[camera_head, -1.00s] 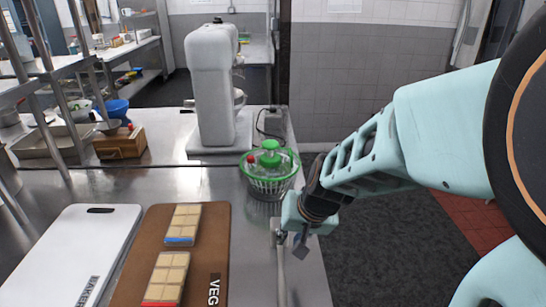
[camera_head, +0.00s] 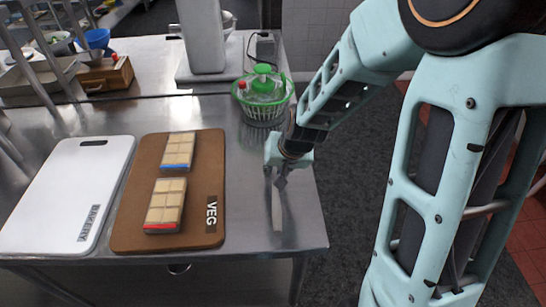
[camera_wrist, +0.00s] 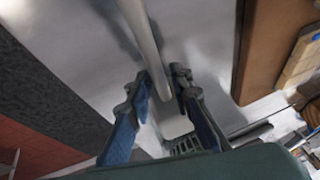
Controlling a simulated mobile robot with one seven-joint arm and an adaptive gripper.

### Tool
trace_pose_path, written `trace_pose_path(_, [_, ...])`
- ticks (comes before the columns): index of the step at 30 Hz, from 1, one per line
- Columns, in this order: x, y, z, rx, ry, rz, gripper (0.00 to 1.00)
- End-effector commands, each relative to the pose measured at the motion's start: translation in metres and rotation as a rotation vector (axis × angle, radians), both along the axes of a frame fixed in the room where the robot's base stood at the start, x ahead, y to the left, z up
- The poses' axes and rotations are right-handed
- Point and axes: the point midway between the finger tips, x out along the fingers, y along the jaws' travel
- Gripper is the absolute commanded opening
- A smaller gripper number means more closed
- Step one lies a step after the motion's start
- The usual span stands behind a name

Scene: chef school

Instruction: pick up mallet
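The mallet shows in the head view as a narrow grey metal shape (camera_head: 276,212) lying flat on the steel counter near its right edge. In the wrist view its long smooth grey bar (camera_wrist: 143,35) runs from the top edge down between my fingers to a wider, rounded pale end. My gripper (camera_head: 278,181) points down over the mallet's far end. In the wrist view my gripper (camera_wrist: 162,80) is open, with one blue-padded finger on each side of the bar. I cannot tell whether either finger touches it. The gripper hides part of the mallet.
A green-and-white salad spinner (camera_head: 263,98) stands just behind my gripper. A brown VEG board (camera_head: 136,215) with two blocks of pale squares lies to the left, beside a white board (camera_head: 60,200). A mixer (camera_head: 203,35) stands at the back. The counter's right edge is close.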

Motion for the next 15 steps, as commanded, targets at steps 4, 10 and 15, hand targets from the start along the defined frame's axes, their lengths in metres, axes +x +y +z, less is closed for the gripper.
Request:
trace_pose_path(4, [0.0044,0.0025,-0.0123,0.0,0.002,0.0,0.2])
trace_pose_path(10, [0.0063,0.0026,-0.0154,-0.001,0.0,0.0,0.2])
trace_pose_path(15, [0.0062,0.0026,-0.0152,-0.001,0.0,0.0,0.16])
